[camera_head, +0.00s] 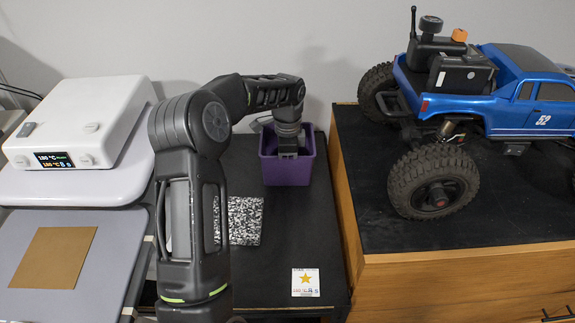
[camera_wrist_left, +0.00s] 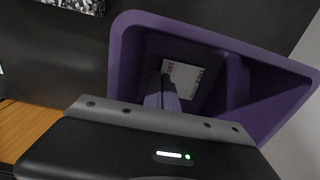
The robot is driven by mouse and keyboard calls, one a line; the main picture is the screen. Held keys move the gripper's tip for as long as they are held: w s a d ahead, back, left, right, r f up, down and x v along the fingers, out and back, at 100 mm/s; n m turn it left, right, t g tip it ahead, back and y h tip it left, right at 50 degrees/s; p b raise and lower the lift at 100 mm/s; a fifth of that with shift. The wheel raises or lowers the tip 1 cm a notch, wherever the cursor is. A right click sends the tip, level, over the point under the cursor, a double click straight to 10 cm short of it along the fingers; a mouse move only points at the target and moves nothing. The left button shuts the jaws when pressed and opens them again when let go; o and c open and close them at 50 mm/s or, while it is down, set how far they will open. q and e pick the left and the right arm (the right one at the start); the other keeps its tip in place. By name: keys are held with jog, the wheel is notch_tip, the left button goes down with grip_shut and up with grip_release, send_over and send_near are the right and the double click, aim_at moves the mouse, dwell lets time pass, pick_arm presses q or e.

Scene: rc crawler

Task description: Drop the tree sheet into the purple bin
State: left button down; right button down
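The purple bin (camera_head: 287,170) stands at the back of the dark table. My left gripper (camera_head: 288,148) points down over its opening, with the fingertips hidden by the bin wall. In the left wrist view the fingers (camera_wrist_left: 164,90) reach inside the bin (camera_wrist_left: 122,50) and look close together. A white sheet with red and dark print (camera_wrist_left: 187,78) shows inside the bin, partly behind the fingers. Its picture is not readable, so I cannot tell whether it is the tree sheet. I cannot tell whether the fingers hold it or it lies on the floor. My right gripper is out of view.
A white sheet with a yellow star (camera_head: 305,282) lies at the table's front. A black-and-white speckled mat (camera_head: 245,220) lies partly behind my arm. A blue crawler (camera_head: 500,95) stands on the right cabinet; a white heating device (camera_head: 85,122) stands at left.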

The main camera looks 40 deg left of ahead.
pick_arm(q)
jog(key=c, duration=1.7)
grip_release()
jog(key=shift+r, duration=0.2)
jog(key=shift+r, duration=0.25)
notch_tip(320, 180, up, 12)
jog(key=shift+r+p, duration=0.25)
jog(key=shift+p, duration=0.1)
